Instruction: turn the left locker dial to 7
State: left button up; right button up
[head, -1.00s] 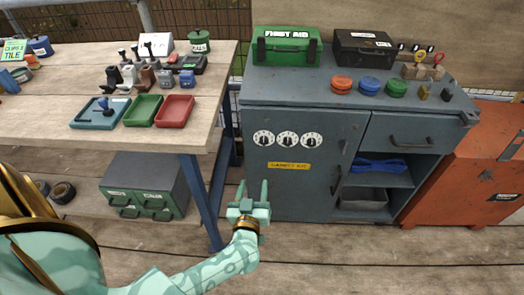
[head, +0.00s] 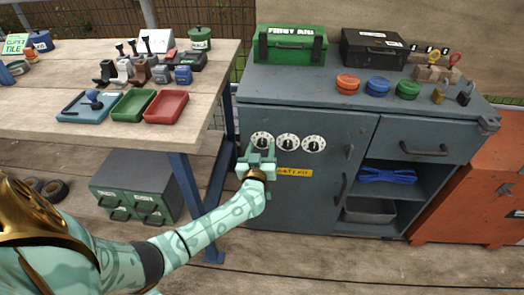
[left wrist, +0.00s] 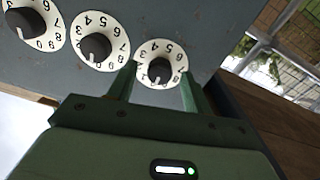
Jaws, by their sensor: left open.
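The left locker dial (head: 262,139) is a white numbered disc with a dark knob on the grey cabinet door. In the left wrist view this dial (left wrist: 160,66) sits between the two fingers of my left gripper (left wrist: 159,76), which are open, one on each side of its disc. Its pale knob mark points down in that view; the exact digit is too small to tell. In the head view my left gripper (head: 261,149) overlaps the dial's lower part. Contact with the knob does not show. My right gripper is not in view.
The middle dial (head: 288,142) and right dial (head: 313,144) stand close beside it, above a yellow label (head: 295,172). The cabinet (head: 360,105) carries a green first aid box (head: 291,47) and coloured discs. A wooden workbench (head: 70,133) stands to the left.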

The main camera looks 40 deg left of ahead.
pick_arm(q)
jog(key=shift+c, duration=0.3)
jog(key=c, duration=0.9)
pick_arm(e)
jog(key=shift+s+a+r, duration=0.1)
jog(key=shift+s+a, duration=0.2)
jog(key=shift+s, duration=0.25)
